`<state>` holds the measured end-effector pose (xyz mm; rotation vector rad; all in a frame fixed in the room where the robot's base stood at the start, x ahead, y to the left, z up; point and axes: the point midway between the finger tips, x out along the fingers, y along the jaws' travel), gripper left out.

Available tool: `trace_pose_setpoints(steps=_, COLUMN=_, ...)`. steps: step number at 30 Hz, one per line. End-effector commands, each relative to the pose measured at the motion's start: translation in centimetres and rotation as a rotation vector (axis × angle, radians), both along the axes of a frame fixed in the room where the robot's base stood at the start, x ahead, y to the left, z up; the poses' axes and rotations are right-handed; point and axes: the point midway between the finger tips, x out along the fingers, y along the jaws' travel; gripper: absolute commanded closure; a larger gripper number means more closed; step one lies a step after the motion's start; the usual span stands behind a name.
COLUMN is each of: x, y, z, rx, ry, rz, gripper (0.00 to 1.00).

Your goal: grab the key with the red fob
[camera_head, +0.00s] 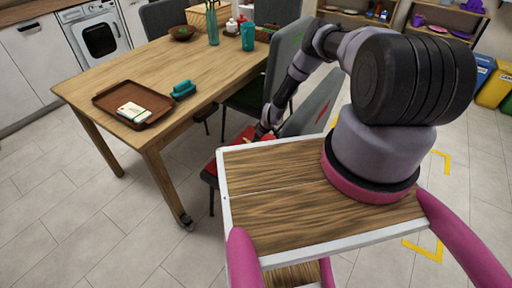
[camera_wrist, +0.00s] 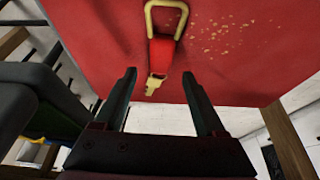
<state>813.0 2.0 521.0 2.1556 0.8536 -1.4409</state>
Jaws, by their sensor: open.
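The key with the red fob (camera_wrist: 161,52) lies on a red chair seat (camera_wrist: 90,30) in the wrist view. A brass-coloured loop is at its far end and a short brass-coloured piece at its near end. My gripper (camera_wrist: 159,74) is open and empty. Its two dark fingertips are left and right of the key's near end in the picture; I cannot tell how high they are above the seat. In the head view the red seat (camera_head: 211,172) shows beside the table, with my gripper close over it. The key cannot be made out there.
Pale crumbs (camera_wrist: 228,36) lie on the seat right of the key. The wooden table (camera_head: 150,75) stands left of the chair, with a brown tray (camera_head: 104,98) and a teal object (camera_head: 183,89) on it. Grey chair backs (camera_head: 288,58) stand close to my arm.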

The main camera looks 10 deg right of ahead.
Motion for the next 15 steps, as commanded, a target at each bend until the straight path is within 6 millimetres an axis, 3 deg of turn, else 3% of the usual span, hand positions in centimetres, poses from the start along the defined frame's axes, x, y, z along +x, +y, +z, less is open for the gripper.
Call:
trace_pose_setpoints(steps=3, x=0.39, y=0.38, z=-1.33, rx=0.000, ry=0.000, rz=0.000, gripper=0.28)
trace_pose_setpoints(steps=12, x=0.56, y=0.47, z=-1.67, rx=0.000, ry=0.000, rz=0.000, gripper=0.28)
trace_pose_setpoints(steps=15, x=0.56, y=0.47, z=-1.66, rx=0.000, ry=0.000, rz=0.000, gripper=0.66)
